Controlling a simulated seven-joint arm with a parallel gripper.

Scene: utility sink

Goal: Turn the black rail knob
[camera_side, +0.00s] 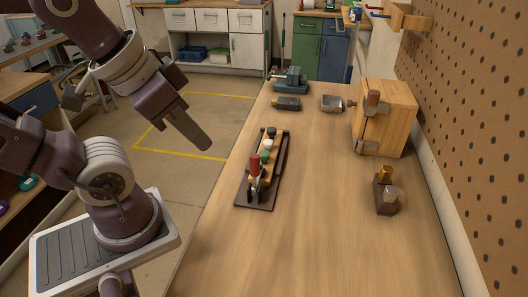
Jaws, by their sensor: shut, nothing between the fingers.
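The black rail knob (271,131) is small and dark. It sits at the far end of a row of knobs on a low rail fixture (263,201) on the bench. A white knob (267,145), a green knob (264,157) and a red handle (254,167) stand in line nearer the camera. My gripper (202,142) is to the left of the fixture, raised and pointing down to the right. It is shut and empty, apart from the knob. The black knob's lower part is hard to make out.
A wooden box (387,116) with a metal latch stands at the right, near the pegboard (470,120). A small brown block with a yellow piece (384,175) sits in front of it. A vise (290,80) is at the back. The near bench top is clear.

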